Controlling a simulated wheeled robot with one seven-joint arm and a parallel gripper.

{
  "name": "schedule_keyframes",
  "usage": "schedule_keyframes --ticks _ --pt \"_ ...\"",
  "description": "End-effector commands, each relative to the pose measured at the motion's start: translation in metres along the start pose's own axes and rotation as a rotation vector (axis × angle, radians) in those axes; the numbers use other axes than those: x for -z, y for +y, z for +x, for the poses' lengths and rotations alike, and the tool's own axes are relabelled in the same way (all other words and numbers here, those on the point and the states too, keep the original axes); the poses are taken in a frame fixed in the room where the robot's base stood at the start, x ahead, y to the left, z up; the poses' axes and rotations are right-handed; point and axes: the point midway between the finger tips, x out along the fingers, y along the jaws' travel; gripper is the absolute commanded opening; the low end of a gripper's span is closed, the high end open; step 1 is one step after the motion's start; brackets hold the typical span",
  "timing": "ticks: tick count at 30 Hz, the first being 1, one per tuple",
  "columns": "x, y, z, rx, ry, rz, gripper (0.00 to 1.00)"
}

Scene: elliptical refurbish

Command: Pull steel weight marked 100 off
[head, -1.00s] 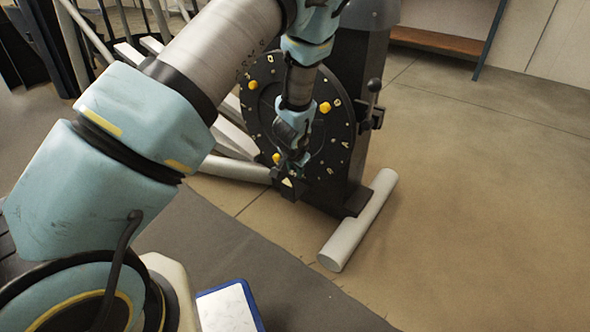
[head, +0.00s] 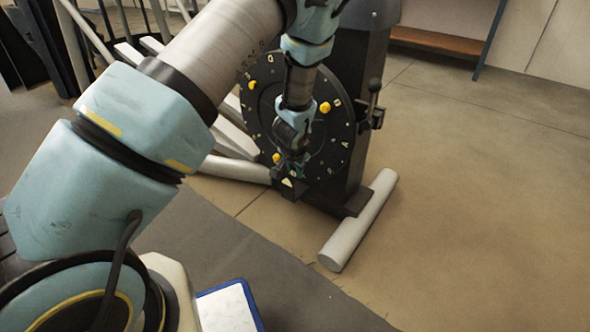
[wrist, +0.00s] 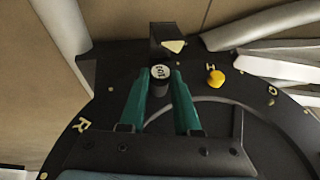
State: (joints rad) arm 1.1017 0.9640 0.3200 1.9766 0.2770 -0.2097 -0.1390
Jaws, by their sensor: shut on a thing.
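The steel weight (wrist: 160,73) is a small dark cylinder with a pale, marked end face, shown in the wrist view. The marking is too small to read surely. The teal fingers of my gripper (wrist: 161,88) are shut on it, one on each side. It sits by the rim of the black lettered disc (wrist: 100,105), close to a dark block with a pale triangle (wrist: 174,46). Whether it still touches the disc is unclear. In the head view, my gripper (head: 293,163) is at the lower part of the disc (head: 335,140), and the weight cannot be made out.
Yellow knobs stick out of the disc, one beside my gripper (wrist: 215,78). A dark upright (head: 365,60) with a lever (head: 374,88) stands behind it on a pale foot bar (head: 358,220). Open floor lies to the right. A blue-rimmed tray (head: 249,296) is at the bottom.

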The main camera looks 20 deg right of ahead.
Motion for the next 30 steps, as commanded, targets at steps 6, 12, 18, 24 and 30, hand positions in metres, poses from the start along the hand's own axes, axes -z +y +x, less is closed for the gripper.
schedule_keyframes --ticks 6,12,18,24,30 --pt "0.0 0.001 0.0 -0.001 0.0 0.001 0.0" --pt "-0.001 0.001 0.0 -0.001 0.0 0.001 0.0" --pt "-0.01 0.001 -0.005 -0.001 -0.001 0.001 0.0" --pt "-0.025 0.0 -0.011 0.0 -0.001 0.001 0.0" --pt "-0.039 0.0 -0.016 0.0 -0.001 -0.001 0.0"
